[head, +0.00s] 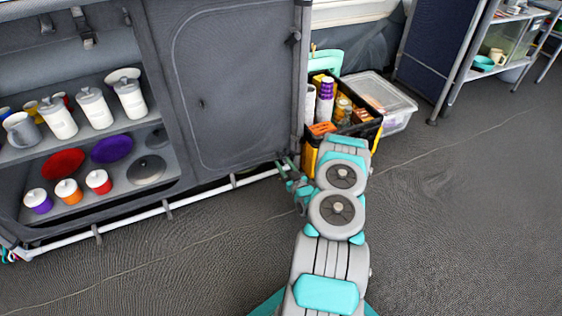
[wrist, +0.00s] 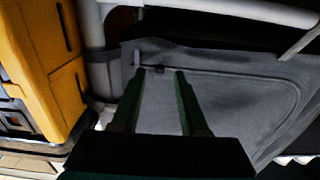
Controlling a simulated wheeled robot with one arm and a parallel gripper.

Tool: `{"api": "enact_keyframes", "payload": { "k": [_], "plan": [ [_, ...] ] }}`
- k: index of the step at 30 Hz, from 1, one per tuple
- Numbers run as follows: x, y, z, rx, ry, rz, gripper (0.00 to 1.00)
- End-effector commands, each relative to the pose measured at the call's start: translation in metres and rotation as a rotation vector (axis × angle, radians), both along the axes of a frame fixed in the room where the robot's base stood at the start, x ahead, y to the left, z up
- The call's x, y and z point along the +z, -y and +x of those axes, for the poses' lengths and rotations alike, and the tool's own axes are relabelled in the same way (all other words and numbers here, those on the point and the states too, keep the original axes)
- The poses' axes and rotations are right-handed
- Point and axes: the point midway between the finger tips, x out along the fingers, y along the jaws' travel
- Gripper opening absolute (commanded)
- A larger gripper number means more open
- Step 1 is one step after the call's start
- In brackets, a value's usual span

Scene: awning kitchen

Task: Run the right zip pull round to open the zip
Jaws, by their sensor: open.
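The closed grey fabric panel (head: 230,85) of the cupboard has a curved zip line around its edge. In the head view my gripper (head: 284,164) is at the panel's lower right corner, beside the frame post. In the wrist view my gripper (wrist: 159,71) is open, with its two dark fingers pointing at the panel (wrist: 225,95). A small dark piece (wrist: 158,69), perhaps the zip pull, shows between the fingertips. I cannot tell whether the fingers touch it. In the head view my arm hides that spot.
A black and yellow crate (head: 313,150) of bottles and cups stands close right of my gripper; its yellow side (wrist: 45,60) fills the wrist view's left. A clear lidded box (head: 395,115) is behind it. Open shelves (head: 105,185) hold dishes at left. Floor at right is clear.

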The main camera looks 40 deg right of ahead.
Motion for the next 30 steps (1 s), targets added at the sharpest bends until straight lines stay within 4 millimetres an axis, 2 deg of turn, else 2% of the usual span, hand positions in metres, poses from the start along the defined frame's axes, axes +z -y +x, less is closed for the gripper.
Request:
{"api": "enact_keyframes", "payload": {
  "k": [3, 6, 17, 28, 30],
  "plan": [
    [0.0, 0.003, 0.016, 0.002, 0.002, -0.005, 0.44],
    [0.0, 0.005, 0.023, 0.002, 0.0, -0.002, 0.44],
    [0.0, 0.006, 0.026, 0.001, -0.001, 0.0, 0.43],
    [0.0, 0.006, 0.026, 0.001, -0.001, 0.0, 0.01],
    [0.0, 0.006, 0.026, 0.001, -0.001, -0.001, 0.0]
  ]
}}
